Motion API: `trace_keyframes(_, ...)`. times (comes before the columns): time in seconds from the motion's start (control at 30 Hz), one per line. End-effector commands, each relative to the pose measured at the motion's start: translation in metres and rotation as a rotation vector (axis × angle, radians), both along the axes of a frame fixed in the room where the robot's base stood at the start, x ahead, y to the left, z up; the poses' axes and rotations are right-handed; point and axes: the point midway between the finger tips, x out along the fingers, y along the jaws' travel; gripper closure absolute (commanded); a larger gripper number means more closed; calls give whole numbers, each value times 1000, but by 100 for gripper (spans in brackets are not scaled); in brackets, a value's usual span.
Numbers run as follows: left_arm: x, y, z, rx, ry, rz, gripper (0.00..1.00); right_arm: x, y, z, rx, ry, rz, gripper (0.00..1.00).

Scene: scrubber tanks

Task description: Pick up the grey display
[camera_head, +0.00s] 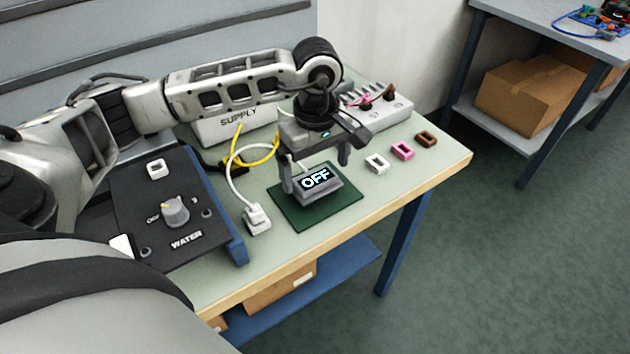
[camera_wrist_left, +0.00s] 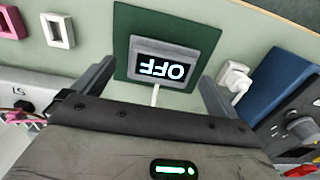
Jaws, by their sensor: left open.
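The grey display (camera_head: 318,184) reads OFF and sits on a dark green mat (camera_head: 338,213) on the table. It also shows in the left wrist view (camera_wrist_left: 165,66), upside down, with a white cable leaving its near side. My left gripper (camera_head: 316,174) is open above the display. Its fingers stand on either side of the display; in the left wrist view the fingers (camera_wrist_left: 152,82) are apart, with the display between and beyond them. I cannot tell whether they touch it. My right gripper is not in view.
A black WATER panel (camera_head: 160,215) with a knob lies left of the mat. A white plug (camera_head: 256,218) stands between them. White, pink and brown frames (camera_head: 402,151) lie to the right. The SUPPLY box (camera_head: 235,122) is behind. The table's front right is clear.

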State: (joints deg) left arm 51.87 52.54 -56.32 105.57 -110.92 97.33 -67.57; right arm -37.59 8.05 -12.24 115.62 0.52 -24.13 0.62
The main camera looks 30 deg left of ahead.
Motion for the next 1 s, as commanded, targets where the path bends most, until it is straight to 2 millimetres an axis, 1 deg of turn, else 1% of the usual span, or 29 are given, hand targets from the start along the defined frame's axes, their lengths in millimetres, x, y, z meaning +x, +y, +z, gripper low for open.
trace_keyframes(0.03, -3, 2, -7, 2, 7, 2, 2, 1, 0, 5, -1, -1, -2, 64)
trace_keyframes(0.1, -3, 2, -18, 1, 5, 2, 2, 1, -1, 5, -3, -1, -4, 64)
trace_keyframes(0.2, -3, 1, -30, 0, 3, 1, 2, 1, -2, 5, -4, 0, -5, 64)
trace_keyframes(0.3, -2, 2, -35, 0, 0, 0, 2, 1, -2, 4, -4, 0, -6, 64)
trace_keyframes(0.5, -2, 1, -35, 0, 0, 0, 2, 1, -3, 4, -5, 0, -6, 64)
trace_keyframes(0.57, -2, 1, -35, 0, 0, 0, 19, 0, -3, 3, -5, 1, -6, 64)
trace_keyframes(0.6, -2, 1, -35, 0, 0, 0, 30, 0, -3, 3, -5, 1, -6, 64)
trace_keyframes(0.63, -2, 1, -35, 0, 0, 0, 38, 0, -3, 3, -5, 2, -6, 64)
trace_keyframes(0.67, -2, 1, -35, 0, 0, 0, 40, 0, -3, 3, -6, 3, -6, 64)
trace_keyframes(1.0, -2, 2, -32, 1, -1, 0, 40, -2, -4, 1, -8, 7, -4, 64)
